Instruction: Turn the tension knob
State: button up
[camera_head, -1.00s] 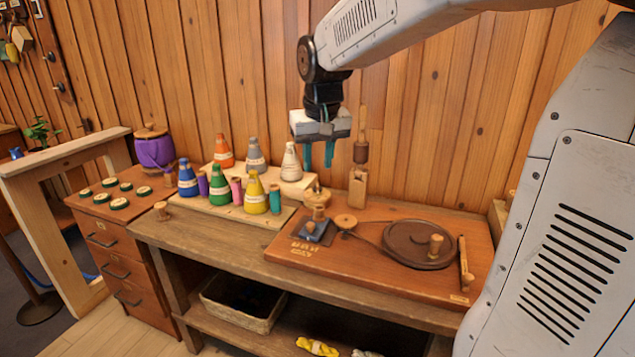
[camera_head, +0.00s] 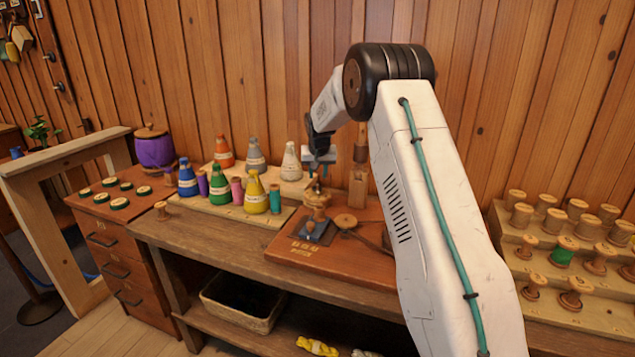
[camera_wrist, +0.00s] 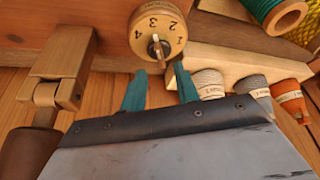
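The tension knob (camera_wrist: 157,28) is a round wooden dial with numbers 1 to 4 and a raised pale bar at its centre, at the top of the wrist view. In the head view the knob (camera_head: 316,197) is on the winder board (camera_head: 294,262), close below my gripper (camera_head: 318,178). In the wrist view my gripper (camera_wrist: 160,72) is open, its two teal fingers apart with nothing between them. The fingertips are close to the dial's lower edge in the picture. I cannot tell whether they touch it.
A wooden post (camera_head: 357,186) stands just right of the knob; its hinged block (camera_wrist: 62,65) shows in the wrist view. Yarn cones (camera_head: 255,195) stand left on a stepped rack. A spool rack (camera_head: 560,290) is at right. My arm hides the board's right part.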

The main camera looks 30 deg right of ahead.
aim_at(317, 184)
jog(key=x, duration=0.4)
jog(key=shift+w+f, duration=0.1)
jog(key=shift+f, duration=0.3)
jog(key=shift+c, duration=0.3)
grip_shut()
